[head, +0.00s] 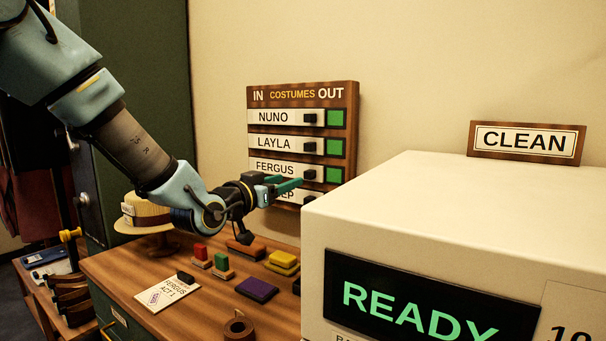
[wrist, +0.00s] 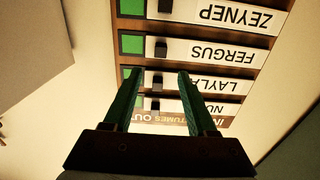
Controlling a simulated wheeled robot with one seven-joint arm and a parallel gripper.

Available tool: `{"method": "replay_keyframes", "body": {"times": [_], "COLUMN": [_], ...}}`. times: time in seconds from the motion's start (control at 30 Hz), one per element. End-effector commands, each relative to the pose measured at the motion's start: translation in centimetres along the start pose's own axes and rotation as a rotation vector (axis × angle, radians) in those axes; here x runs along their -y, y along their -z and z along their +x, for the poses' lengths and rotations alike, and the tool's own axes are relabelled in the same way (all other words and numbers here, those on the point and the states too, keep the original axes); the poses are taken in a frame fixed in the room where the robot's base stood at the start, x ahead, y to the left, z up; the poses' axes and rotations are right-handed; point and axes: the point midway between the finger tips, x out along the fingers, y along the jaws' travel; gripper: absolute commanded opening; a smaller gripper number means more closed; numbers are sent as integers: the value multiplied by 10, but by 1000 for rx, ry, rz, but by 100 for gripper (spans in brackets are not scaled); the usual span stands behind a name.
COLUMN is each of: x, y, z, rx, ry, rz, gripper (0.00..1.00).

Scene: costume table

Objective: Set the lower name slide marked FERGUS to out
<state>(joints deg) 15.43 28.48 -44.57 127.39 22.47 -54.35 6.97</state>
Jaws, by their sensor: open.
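The name board (head: 353,110) hangs on the wall with IN at left and OUT at right. The FERGUS slide (head: 275,168) is third from the top, above a partly hidden ZEYNEP slide; only one FERGUS shows. It sits toward IN, with green (head: 334,175) bare at its OUT end. Its black knob (head: 309,175) also shows in the wrist view (wrist: 161,47). My gripper (head: 286,189) is open and empty, near the board's lower part. In the upside-down wrist view, the fingertips (wrist: 158,74) flank the LAYLA knob (wrist: 157,79) in the picture; the FERGUS knob lies beyond them.
A large white machine (head: 420,205) reading READY stands at right, beside the board. A CLEAN sign (head: 526,140) is behind it. The wooden table (head: 200,300) below my arm holds a hat (head: 145,213), a FERGUS card (head: 168,293) and several coloured blocks.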

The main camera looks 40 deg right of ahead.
Motion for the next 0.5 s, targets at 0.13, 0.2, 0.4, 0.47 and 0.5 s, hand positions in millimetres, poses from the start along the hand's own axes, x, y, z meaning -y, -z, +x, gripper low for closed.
{"method": "replay_keyframes", "body": {"times": [0.13,0.2,0.4,0.47,0.5], "x": [0,0,1,1,1], "y": [2,1,1,0,0], "z": [29,42,73,79,83], "rx": [2,3,4,5,5], "ry": [-1,0,2,2,2], "rz": [-4,-4,-3,-2,-2], "gripper": [57,57,57,57,57]}}
